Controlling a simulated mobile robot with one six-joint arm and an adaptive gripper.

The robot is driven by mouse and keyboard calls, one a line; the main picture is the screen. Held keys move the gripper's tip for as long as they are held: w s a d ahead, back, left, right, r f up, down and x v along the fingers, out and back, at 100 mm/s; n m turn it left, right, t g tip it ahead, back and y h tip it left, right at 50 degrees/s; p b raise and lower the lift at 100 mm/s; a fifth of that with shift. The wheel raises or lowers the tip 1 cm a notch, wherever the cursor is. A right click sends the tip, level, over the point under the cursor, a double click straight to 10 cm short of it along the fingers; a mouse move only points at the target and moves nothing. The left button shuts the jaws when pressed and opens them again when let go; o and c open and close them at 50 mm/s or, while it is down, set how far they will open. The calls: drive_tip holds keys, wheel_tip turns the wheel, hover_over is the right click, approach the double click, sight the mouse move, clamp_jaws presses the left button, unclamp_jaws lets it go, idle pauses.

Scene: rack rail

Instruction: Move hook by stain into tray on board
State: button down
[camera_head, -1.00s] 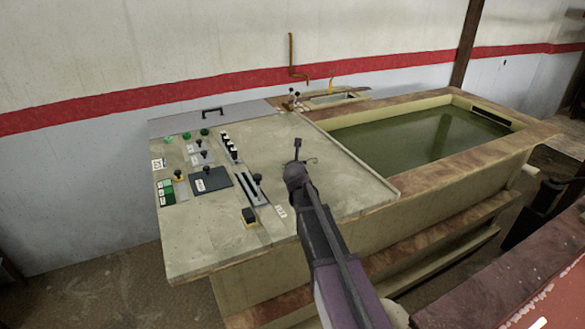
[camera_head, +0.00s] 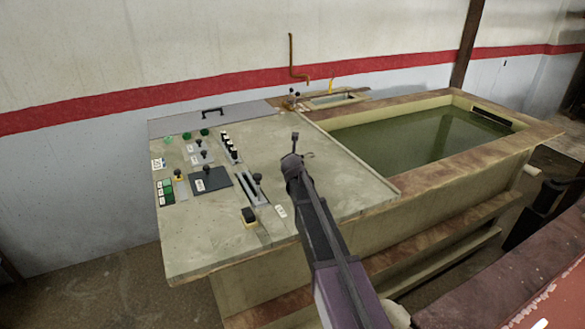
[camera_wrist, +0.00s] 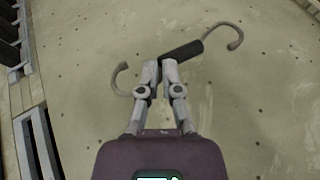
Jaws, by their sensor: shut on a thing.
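The hook (camera_wrist: 182,52) is a curved S-shape in grey metal with a dark sleeve around its middle. My gripper (camera_wrist: 168,64) is shut on the sleeve, and the curved ends stick out to both sides. In the head view my gripper (camera_head: 295,145) is over the right part of the pale control panel top (camera_head: 330,190); the hook is barely visible there. A small shallow tray (camera_head: 335,105) sits on the brown board at the back, behind the panel's far right corner. A pale smudge (camera_wrist: 298,48) marks the surface at the right of the wrist view.
A large tank of green liquid (camera_head: 420,135) lies to the right of the panel. Switches, levers and a dark plate (camera_head: 211,182) fill the panel's left half. Small knobs (camera_head: 292,98) and a rusty bent pipe (camera_head: 291,60) stand near the tray. The panel's right half is mostly clear.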

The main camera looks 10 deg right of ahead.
drive_tip(key=shift+f+b, duration=1.2)
drive_tip(key=shift+f, duration=0.35)
drive_tip(key=c, duration=0.8)
unclamp_jaws()
drive_tip(key=shift+s+r, duration=0.1)
drive_tip(key=shift+s, duration=0.05)
drive_tip(key=p+v, duration=0.5)
drive_tip(key=v, duration=0.6)
drive_tip(key=shift+s+a+r, duration=0.1)
drive_tip(key=shift+s, duration=0.3)
